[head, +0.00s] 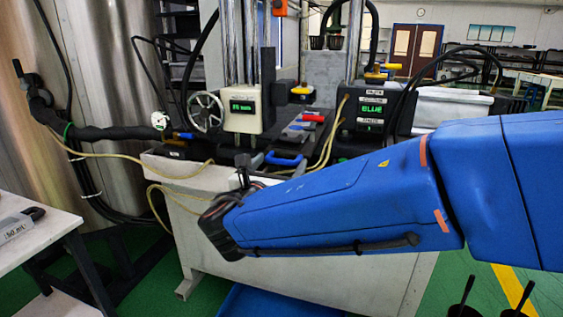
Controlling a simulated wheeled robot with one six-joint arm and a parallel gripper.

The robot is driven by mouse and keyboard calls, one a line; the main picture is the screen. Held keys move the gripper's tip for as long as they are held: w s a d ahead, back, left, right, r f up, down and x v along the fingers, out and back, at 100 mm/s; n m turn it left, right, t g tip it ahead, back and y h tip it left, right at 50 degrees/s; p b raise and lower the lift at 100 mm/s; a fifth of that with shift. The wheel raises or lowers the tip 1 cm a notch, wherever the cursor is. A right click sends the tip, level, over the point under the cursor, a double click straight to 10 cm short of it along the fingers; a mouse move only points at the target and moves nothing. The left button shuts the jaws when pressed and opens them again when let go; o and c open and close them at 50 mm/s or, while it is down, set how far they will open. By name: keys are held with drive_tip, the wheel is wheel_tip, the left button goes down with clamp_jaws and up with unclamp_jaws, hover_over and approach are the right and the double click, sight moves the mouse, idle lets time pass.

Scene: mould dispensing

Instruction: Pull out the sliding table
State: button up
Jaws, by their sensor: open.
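The machine's sliding table seems to be the dark flat part (228,157) low between the upright metal columns. A blue handle (285,159) sticks out at its front edge. My blue arm reaches in from the right and ends in front of the white machine base. My gripper (243,169) is small and dark here, pointing up beyond the wrist. It is open and sits just left of the blue handle, with a gap showing between them in the picture. Its fingertips are hard to make out against the dark machine parts, and depth is unclear.
The white machine base (340,275) stands below. Yellow hoses (180,175) hang at its left front. A handwheel (205,111) and control boxes with green displays (371,112) stand above. A white side table (40,235) is at left. Green floor (125,285) shows between them.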

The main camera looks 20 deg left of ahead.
drive_tip(key=shift+w, duration=1)
drive_tip(key=c, duration=1.2)
drive_tip(key=s, duration=2.1)
drive_tip(key=shift+a, duration=0.25)
drive_tip(key=o, duration=1.2)
drive_tip(key=shift+w, duration=0.1)
